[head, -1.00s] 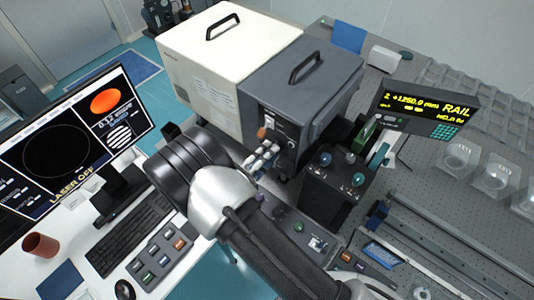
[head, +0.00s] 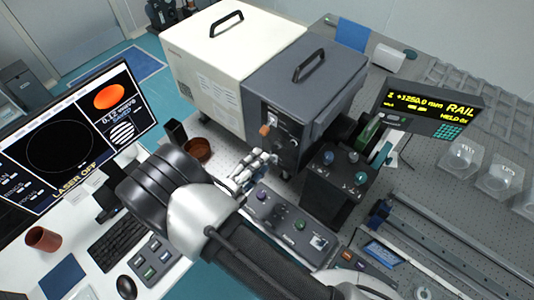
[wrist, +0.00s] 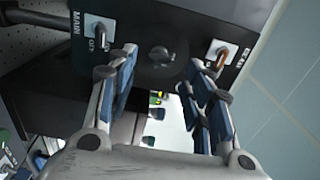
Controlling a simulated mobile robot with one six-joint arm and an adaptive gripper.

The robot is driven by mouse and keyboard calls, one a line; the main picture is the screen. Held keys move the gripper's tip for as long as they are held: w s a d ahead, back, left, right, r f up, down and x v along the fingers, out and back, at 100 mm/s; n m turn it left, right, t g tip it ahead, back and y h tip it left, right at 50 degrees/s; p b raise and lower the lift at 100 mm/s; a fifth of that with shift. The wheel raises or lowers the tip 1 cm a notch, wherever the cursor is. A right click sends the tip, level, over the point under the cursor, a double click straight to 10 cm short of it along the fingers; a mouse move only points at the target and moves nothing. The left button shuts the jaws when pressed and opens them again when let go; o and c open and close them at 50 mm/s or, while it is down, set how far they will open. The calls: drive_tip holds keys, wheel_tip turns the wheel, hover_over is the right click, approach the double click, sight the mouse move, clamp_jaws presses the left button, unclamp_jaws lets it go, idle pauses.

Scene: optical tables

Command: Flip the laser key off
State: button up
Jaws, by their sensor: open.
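The laser is a dark grey box (head: 312,85) with a black front panel (head: 283,125). In the wrist view the panel has a small dark key-like knob (wrist: 160,56) in the middle. A metal toggle labelled MAIN (wrist: 98,35) is at the left and a copper-tipped lever (wrist: 219,52) at the right. My gripper (head: 262,163) is in front of the panel's lower part. In the wrist view my open gripper (wrist: 166,75) has its blue-padded fingers either side of the knob, apart from it, with nothing between them. The knob's exact angle is hard to tell.
A white box (head: 220,60) adjoins the laser. A control box (head: 285,215) with knobs is below my gripper. A dark unit with knobs (head: 335,180) stands close on the right. A monitor (head: 75,140) reads LASER OFF. A brown bowl (head: 197,151) is left of the gripper.

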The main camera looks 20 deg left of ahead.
drive_tip(key=v, duration=0.6)
drive_tip(key=shift+s, duration=0.3)
drive_tip(key=shift+a, duration=0.1)
